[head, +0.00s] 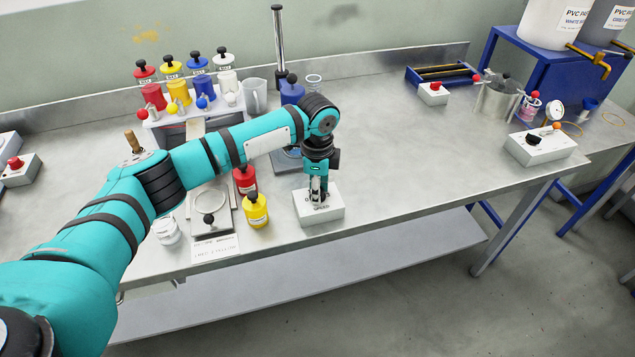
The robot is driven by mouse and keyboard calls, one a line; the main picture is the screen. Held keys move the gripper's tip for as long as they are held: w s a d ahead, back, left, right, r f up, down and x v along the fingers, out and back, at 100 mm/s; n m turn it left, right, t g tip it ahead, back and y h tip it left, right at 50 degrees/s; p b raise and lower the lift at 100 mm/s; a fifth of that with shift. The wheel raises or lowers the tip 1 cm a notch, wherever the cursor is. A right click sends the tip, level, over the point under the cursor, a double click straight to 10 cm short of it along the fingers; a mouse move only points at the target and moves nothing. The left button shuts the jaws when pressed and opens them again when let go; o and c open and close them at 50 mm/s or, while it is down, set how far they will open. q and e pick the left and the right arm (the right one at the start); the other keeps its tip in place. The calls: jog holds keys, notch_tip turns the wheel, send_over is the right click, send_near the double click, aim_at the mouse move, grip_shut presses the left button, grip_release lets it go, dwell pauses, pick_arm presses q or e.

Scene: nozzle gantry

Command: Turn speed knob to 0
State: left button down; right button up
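The speed control is a white box (318,214) with a label reading SPEED on its front, standing near the front edge of the steel bench. My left gripper (319,194) points straight down over the top of this box. Its fingers are at the spot where the knob would be and hide it, so I cannot see the knob or its setting. Whether the fingers are apart or closed on it is too small to tell. My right gripper is not in view.
Red (245,179) and yellow (255,210) jars stand just left of the box. A scale (210,208) is further left. Coloured bottles and cups stand behind my arm, near a vertical post (279,45). The bench (410,170) right of the box is clear up to another white control box (540,146).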

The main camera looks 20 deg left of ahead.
pick_arm(q)
jog(key=n+p, duration=0.4)
jog(key=p, duration=0.1)
jog(key=n+p, duration=0.2)
jog(key=shift+r+p, duration=0.3)
jog(key=shift+p, duration=0.1)
jog(key=shift+w+f+n+p, duration=0.1)
jog(key=shift+f+n+p, duration=0.1)
jog(key=shift+n+p, duration=1.7)
jog(key=shift+n, duration=0.3)
jog(key=c, duration=1)
grip_release()
notch_tip(320, 180, up, 12)
jog(key=shift+d+f, duration=0.1)
